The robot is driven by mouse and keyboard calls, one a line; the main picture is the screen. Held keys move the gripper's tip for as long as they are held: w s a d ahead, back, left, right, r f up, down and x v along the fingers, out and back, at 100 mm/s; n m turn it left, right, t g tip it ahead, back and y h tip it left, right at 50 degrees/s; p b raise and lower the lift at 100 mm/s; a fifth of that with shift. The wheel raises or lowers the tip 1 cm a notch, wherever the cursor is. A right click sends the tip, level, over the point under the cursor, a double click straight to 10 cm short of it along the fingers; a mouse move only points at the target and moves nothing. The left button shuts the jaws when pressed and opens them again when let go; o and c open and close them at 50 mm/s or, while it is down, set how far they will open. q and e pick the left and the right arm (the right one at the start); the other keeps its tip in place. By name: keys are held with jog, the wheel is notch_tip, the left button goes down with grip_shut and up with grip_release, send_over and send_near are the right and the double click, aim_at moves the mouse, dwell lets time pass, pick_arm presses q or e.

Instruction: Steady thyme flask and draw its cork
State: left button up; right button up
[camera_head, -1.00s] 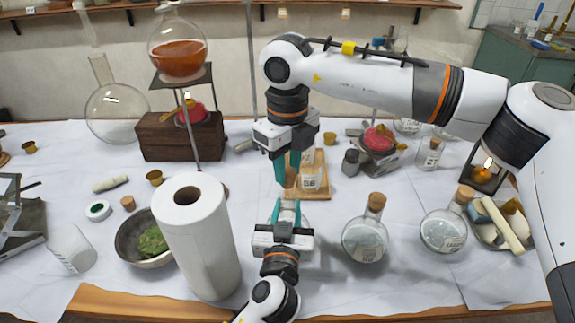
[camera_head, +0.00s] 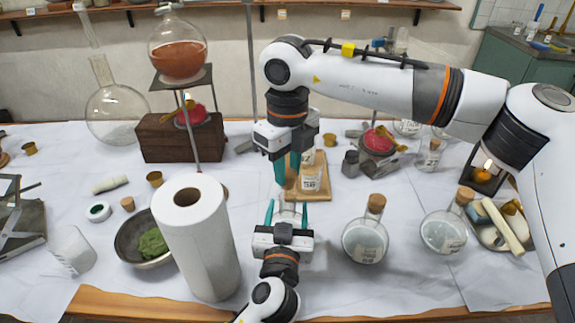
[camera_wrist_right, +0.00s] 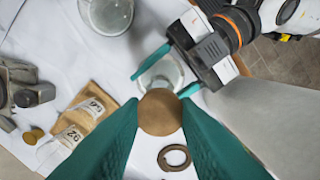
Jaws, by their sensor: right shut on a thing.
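A small clear glass flask (camera_head: 289,217) stands between the fingers of my left gripper (camera_head: 287,212) at the table's front middle; its label cannot be read. The flask also shows behind the cork in the right wrist view (camera_wrist_right: 161,72). My left gripper (camera_wrist_right: 163,77) is open, its fingers spread on both sides of the flask. My right gripper (camera_head: 288,178) points down above the flask and is shut on a round brown cork (camera_wrist_right: 161,112). The cork is hidden in the head view. I cannot tell whether it still touches the flask's neck.
A paper towel roll (camera_head: 200,240) stands close left of my left gripper. Two corked flasks (camera_head: 365,238) (camera_head: 443,230) stand to the right. A wooden board (camera_head: 320,188) with labelled jars lies just behind.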

aim_at(287, 174)
jog(key=shift+r+p, duration=1.15)
jog(key=shift+r, duration=0.9)
pick_arm(q)
jog(key=s+a+r, duration=0.1)
jog(key=s+r, duration=0.1)
jog(key=s, duration=1)
jog(key=shift+r, duration=0.15)
jog(key=shift+a, duration=0.1)
pick_arm(e)
jog(key=shift+f, duration=0.1)
